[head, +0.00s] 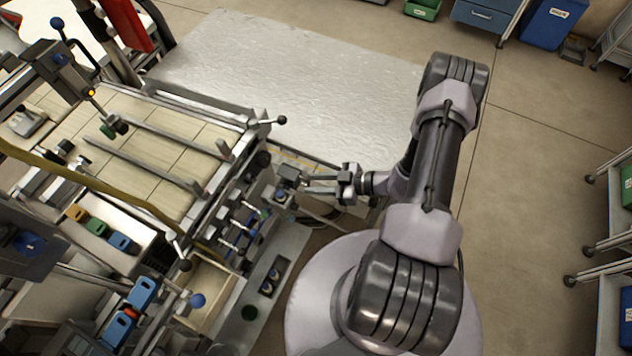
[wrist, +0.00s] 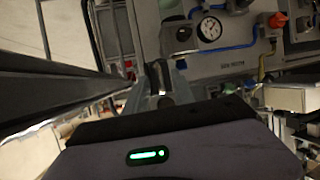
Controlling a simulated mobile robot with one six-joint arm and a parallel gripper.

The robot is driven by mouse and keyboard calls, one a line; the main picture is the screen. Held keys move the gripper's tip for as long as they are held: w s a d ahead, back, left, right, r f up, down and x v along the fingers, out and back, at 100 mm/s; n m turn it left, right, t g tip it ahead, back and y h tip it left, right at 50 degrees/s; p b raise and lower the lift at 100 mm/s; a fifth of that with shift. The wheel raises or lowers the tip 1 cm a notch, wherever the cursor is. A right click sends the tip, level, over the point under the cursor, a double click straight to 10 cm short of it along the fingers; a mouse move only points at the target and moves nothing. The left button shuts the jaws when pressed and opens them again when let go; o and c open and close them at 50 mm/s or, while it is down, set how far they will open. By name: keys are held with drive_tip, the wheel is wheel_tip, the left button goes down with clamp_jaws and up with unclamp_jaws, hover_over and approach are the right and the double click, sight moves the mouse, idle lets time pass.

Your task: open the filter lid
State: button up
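My gripper (head: 306,184) reaches left from the arm toward the front side of the machine. Its two fingers look apart, with a gap between them. In the wrist view the fingers (wrist: 164,82) point at a grey panel, and I make out nothing clearly held between them. A small grey block-like fitting (head: 288,174) on the machine's side is just beyond the fingertips; I cannot tell whether they touch it. I cannot say for sure which part is the filter lid. A grey fitting (wrist: 178,35) stands just past the fingers in the wrist view.
The panel carries a round gauge (wrist: 209,29), a blue hose (wrist: 228,46) and a red knob (wrist: 278,20). A large metal plate (head: 290,75) lies behind.

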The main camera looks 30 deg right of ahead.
idle(0.4)
drive_tip(key=p+v, duration=0.2)
drive_tip(key=v, duration=1.5)
drive_tip(key=shift+d, duration=0.25)
drive_tip(key=w+a+r+n+g+h+b, duration=0.3)
drive_tip(key=r+n, duration=0.4)
drive_tip(key=n, duration=0.6)
drive_tip(key=w+a+r+n+g+b, duration=0.3)
drive_tip(key=a+r+n, duration=0.4)
drive_tip(key=n, duration=0.6)
drive_tip(key=s+a+r+n+t+h+b, duration=0.1)
drive_tip(key=s+a+r+n, duration=0.3)
drive_tip(key=n, duration=1.1)
drive_tip(key=s+a+r+n+t+h+b, duration=0.2)
drive_tip(key=a+r+n, duration=0.5)
drive_tip(key=n, duration=0.9)
drive_tip(key=s+a+h+b, duration=0.1)
drive_tip(key=s+h, duration=0.1)
drive_tip(key=s, duration=0.1)
drive_tip(key=shift+s+a+r+b, duration=0.25)
drive_tip(key=shift+a+r+b, duration=0.1)
drive_tip(key=shift+b, duration=0.05)
